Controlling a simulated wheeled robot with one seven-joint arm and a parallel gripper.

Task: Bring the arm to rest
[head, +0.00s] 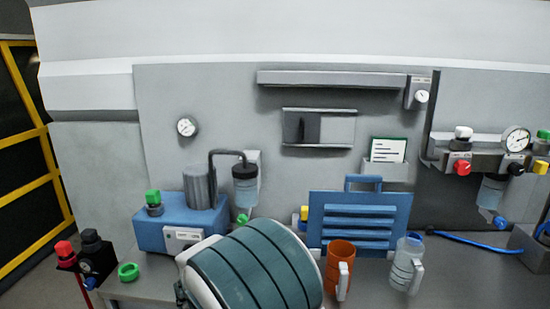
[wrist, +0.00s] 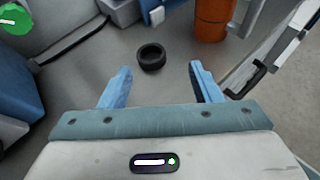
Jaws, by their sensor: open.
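In the wrist view my gripper (wrist: 160,87) has its two blue fingers spread wide apart, with nothing between the tips. A small black ring (wrist: 151,57) lies on the grey bench just beyond the fingertips, apart from them. In the head view a teal and white link of my arm (head: 255,270) fills the bottom middle, and the fingers are hidden there.
An orange mug (head: 339,268) and a clear jug (head: 405,265) stand right of my arm, before a blue louvred panel (head: 360,222). A blue pump unit (head: 180,222) stands behind left. A green ring (head: 128,271) lies at the bench's left, near a black-and-red fitting (head: 88,258).

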